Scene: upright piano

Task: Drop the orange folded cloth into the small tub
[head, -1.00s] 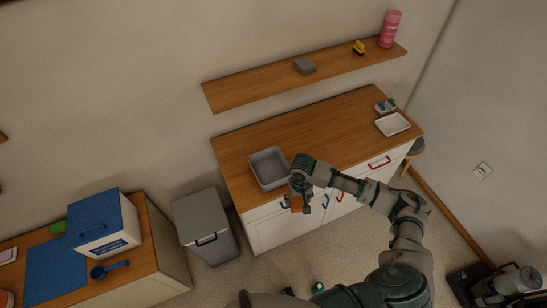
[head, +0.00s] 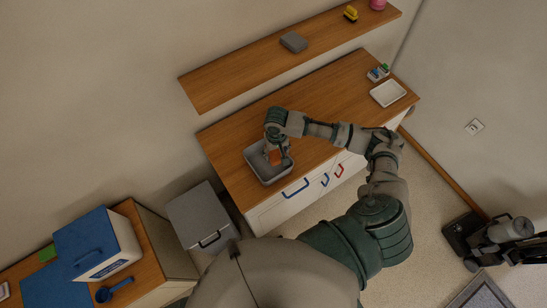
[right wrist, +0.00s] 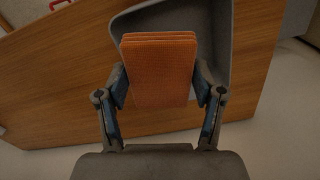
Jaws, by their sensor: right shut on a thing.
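The orange folded cloth (head: 275,157) is held in my right gripper (head: 277,151). In the right wrist view the cloth (right wrist: 160,72) sits between the two fingers of the right gripper (right wrist: 161,88), which are shut on it. The small grey tub (head: 262,178) stands on the left end of the wooden counter. In the head view the cloth shows over the tub's opening. In the right wrist view the tub (right wrist: 216,42) lies behind the cloth, and much of it is hidden. My left gripper is not in view.
A white tray (head: 388,93) and a small caddy (head: 378,73) stand at the counter's right end. A wall shelf (head: 224,81) above holds a grey block (head: 294,42). The middle of the wooden counter (head: 320,88) is clear. A grey bin (head: 201,217) stands left of the counter.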

